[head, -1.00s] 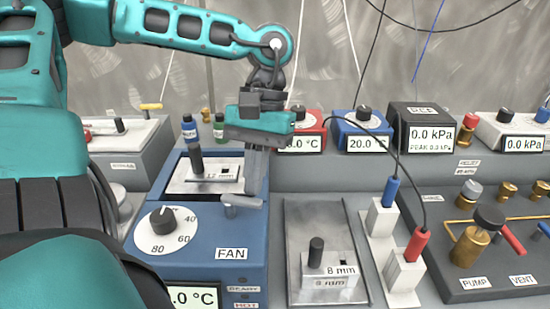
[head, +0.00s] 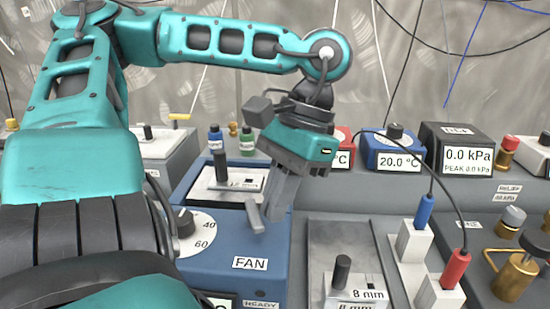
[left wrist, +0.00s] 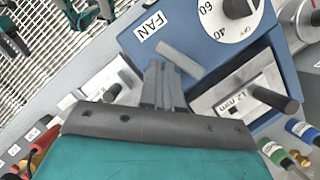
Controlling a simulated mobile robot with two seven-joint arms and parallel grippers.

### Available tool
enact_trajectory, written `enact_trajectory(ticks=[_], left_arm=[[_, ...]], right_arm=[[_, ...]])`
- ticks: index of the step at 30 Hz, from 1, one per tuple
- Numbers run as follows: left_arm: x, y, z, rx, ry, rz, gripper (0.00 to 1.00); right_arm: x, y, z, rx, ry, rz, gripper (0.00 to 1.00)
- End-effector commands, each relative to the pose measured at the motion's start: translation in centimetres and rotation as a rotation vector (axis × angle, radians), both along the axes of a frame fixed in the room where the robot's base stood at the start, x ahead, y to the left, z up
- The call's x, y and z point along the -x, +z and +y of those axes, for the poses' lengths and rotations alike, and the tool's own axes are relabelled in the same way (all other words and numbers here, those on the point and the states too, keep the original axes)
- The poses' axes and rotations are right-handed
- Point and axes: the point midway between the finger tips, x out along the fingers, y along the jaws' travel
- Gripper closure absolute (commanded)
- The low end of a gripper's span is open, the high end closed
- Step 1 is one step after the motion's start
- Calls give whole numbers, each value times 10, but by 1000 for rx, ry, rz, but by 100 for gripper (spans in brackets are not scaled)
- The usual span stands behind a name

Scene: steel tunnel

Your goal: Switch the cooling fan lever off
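The blue FAN box (head: 235,235) stands left of centre, with a white 40–60 dial and a FAN label on its sloped top. A small grey lever (head: 255,217) sits at the box's right side, its bar pointing toward the front. In the left wrist view the lever (left wrist: 180,57) is a pale bar just beyond my fingertips. My left gripper (head: 274,203) reaches down from above, fingers close together with nothing seen between them. The fingers are right beside the lever; I cannot tell whether they touch it. My right gripper is in neither current view.
A black peg (head: 221,165) stands in a 12 mm plate on the box's rear. Blue and green bottles (head: 247,143) stand behind it. Right are a grey tray with another peg (head: 342,271), cabled red and blue plugs (head: 457,268) and brass valves (head: 516,276).

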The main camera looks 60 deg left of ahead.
Motion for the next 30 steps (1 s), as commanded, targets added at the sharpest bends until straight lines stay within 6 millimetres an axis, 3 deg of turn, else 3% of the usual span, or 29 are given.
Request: enact_trajectory(ticks=[11,30], left_arm=[[2,0,-1,3,2,1,100],[3,-1,16,-2,2,1,100]], right_arm=[[0,2,1,-3,1,-1,50],[2,0,1,-8,-6,5,50]])
